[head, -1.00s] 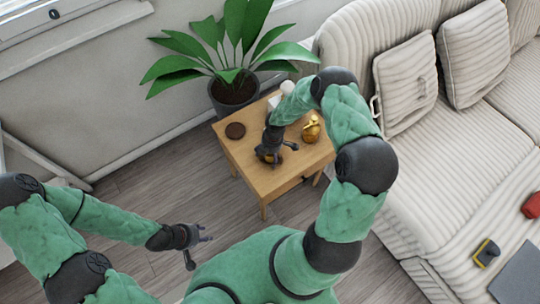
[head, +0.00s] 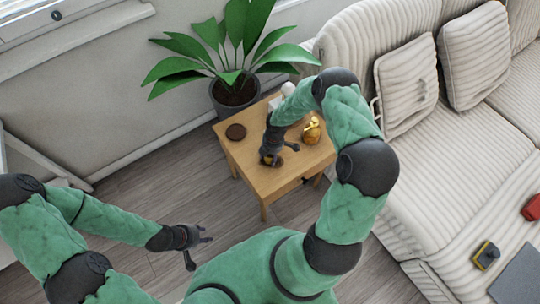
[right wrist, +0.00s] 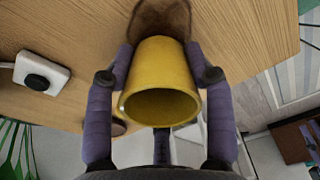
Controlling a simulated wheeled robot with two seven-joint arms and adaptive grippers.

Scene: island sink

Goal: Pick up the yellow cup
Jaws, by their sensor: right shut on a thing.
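The yellow cup (right wrist: 160,85) shows in the right wrist view with its open mouth facing the camera and its base toward the wooden tabletop. My right gripper (right wrist: 160,65) has a finger on each side of the cup and is shut on it. In the head view my right gripper (head: 276,153) is over the small wooden table (head: 250,179), and it mostly hides the cup. I cannot tell whether the cup's base touches the table. My left gripper (head: 194,246) is empty and its fingers are spread, over the floor left of the table.
A gold ornament (head: 312,131) stands right of my right gripper on the table. A potted plant (head: 234,92) stands behind the table. A striped sofa (head: 455,165) is at the right.

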